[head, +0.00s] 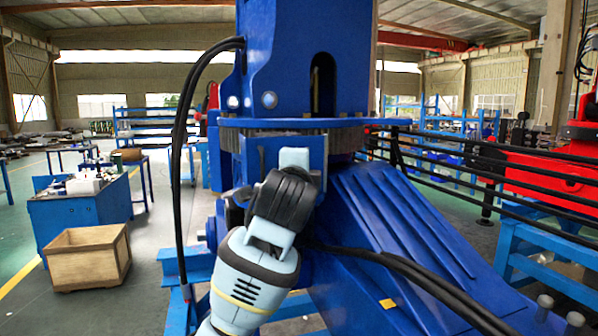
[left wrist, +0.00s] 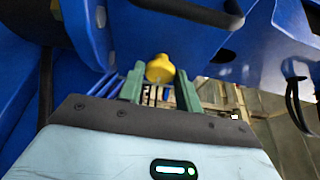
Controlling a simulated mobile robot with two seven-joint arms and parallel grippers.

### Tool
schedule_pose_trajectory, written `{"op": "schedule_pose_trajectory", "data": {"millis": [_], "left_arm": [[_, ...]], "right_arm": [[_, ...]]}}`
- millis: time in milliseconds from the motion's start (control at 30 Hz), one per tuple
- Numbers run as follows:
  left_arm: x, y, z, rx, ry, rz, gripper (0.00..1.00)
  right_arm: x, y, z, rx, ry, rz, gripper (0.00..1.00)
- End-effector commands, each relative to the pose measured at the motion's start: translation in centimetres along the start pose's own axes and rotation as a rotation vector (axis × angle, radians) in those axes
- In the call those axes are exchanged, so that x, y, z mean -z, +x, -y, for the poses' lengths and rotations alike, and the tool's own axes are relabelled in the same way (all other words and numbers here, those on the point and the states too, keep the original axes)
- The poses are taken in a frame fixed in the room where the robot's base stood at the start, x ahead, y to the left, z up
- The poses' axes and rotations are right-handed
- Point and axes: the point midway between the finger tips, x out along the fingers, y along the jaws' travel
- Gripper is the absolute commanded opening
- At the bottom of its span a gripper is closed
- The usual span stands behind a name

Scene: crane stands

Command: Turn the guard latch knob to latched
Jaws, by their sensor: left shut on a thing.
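The guard latch knob is a yellow knob (left wrist: 160,68) in the upper middle of the left wrist view. My left gripper (left wrist: 158,82) has its two green fingers on either side of the knob and is shut on it. Which way the knob is turned cannot be told from this view. In the head view my left arm reaches up to the blue crane stand (head: 300,60) and hides the knob and the fingertips. My right gripper is in neither view.
A sloping blue leg (head: 400,240) of the stand fills the lower right, and black cables hang beside the stand. A wooden crate (head: 87,262) and a blue workbench (head: 75,215) stand at left. Black rails and red machinery (head: 540,165) are at right.

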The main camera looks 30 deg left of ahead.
Motion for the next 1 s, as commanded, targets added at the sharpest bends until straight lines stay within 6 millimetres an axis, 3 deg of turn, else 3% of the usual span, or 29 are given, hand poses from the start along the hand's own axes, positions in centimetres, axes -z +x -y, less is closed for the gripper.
{"op": "schedule_pose_trajectory", "data": {"millis": [267, 300, 433, 767, 1000], "left_arm": [[0.0, 0.0, 0.0, -0.001, 0.002, 0.001, 0.12], [0.0, 0.0, 0.0, -0.001, 0.002, 0.001, 0.37], [0.0, 0.0, 0.0, -0.001, 0.002, 0.0, 0.54], [0.0, -0.2, 0.0, 0.001, 0.0, 0.0, 0.55], [0.1, -3.1, 0.0, 0.003, 0.0, -0.002, 0.55]], "right_arm": [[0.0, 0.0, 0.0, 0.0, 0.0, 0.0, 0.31], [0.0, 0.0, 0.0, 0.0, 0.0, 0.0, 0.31], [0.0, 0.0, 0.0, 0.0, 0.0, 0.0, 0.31], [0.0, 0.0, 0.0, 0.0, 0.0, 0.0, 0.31], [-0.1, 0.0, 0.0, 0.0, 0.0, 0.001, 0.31]]}}
